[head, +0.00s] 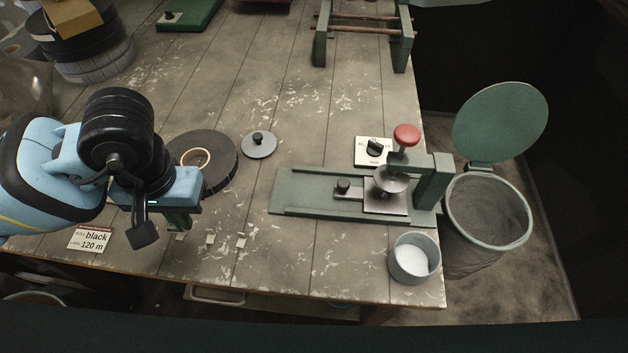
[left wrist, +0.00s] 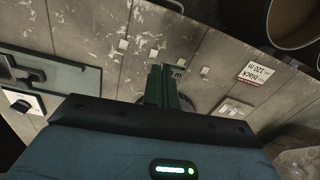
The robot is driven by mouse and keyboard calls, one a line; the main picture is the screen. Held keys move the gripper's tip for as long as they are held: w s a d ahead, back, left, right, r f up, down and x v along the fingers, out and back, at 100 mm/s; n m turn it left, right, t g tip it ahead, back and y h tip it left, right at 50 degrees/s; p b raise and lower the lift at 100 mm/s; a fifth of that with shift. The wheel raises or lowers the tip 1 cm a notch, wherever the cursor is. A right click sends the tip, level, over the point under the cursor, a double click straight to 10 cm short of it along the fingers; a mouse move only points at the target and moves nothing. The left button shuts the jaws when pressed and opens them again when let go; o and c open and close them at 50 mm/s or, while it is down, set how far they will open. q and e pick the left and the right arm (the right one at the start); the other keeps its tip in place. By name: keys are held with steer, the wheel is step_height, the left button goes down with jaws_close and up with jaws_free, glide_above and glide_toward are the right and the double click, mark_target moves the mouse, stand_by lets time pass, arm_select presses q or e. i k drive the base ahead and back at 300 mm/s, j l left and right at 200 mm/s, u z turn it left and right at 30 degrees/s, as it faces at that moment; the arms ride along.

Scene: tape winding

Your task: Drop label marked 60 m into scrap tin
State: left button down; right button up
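My left gripper (head: 180,226) points down over the front left of the table. A grey open tin (head: 413,258) with something white inside stands at the table's front right corner, well apart from the gripper. My right gripper is not in view.
Pale tabs (head: 210,239) lie near the gripper, and a card reading black 120 m (head: 90,239) lies left of it. A black tape roll (head: 219,181) lies behind. A green press (head: 310,190) stands behind the tin. An open-lidded bin (head: 486,213) stands beyond the right edge.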

mark_target(400, 260)
steer(key=k+l, duration=0.25)
steer(key=k, duration=0.25)
steer(key=k+l, duration=0.2)
steer(key=k, duration=0.25)
steer(key=z, duration=1.2)
steer(key=k+l, duration=0.05)
steer(key=l, duration=0.05)
